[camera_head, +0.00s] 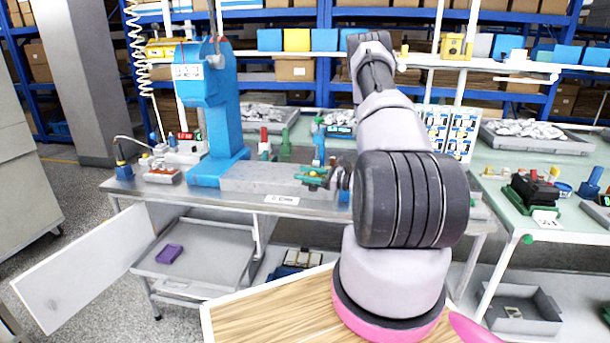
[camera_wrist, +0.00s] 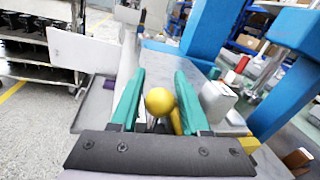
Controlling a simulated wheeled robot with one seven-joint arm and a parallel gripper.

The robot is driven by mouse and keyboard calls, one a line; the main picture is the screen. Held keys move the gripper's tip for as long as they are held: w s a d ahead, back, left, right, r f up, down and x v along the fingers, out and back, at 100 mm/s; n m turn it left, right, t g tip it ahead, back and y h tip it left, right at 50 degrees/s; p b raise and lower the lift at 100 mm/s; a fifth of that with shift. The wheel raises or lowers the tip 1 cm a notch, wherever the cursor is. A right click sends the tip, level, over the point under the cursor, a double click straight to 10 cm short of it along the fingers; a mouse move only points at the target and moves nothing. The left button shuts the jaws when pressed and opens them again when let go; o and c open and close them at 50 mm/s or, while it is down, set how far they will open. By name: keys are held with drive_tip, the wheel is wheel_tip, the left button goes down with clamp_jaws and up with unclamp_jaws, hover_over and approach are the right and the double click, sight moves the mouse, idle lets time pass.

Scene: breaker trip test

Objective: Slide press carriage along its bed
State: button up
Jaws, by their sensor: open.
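The blue press (camera_head: 207,110) stands on the workbench at left. Its grey bed (camera_head: 262,177) runs right from the press foot toward my gripper (camera_head: 313,177). In the wrist view my gripper (camera_wrist: 159,77) has two teal fingers, apart. A yellow ball knob (camera_wrist: 159,101) shows between them, with a second yellow part (camera_wrist: 177,121) beside it. I cannot tell whether the fingers touch the knob. The press also shows in the wrist view (camera_wrist: 207,28). The carriage is not clearly distinguishable from the bed, and my arm hides the bench to the right.
The workbench (camera_head: 155,190) holds a small control box (camera_head: 163,176) left of the press. An open white door (camera_head: 85,262) sticks out below, beside a shelf with a purple block (camera_head: 169,254). Another bench (camera_head: 565,222) with parts stands at right.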

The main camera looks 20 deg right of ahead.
clamp_jaws()
idle(1.3)
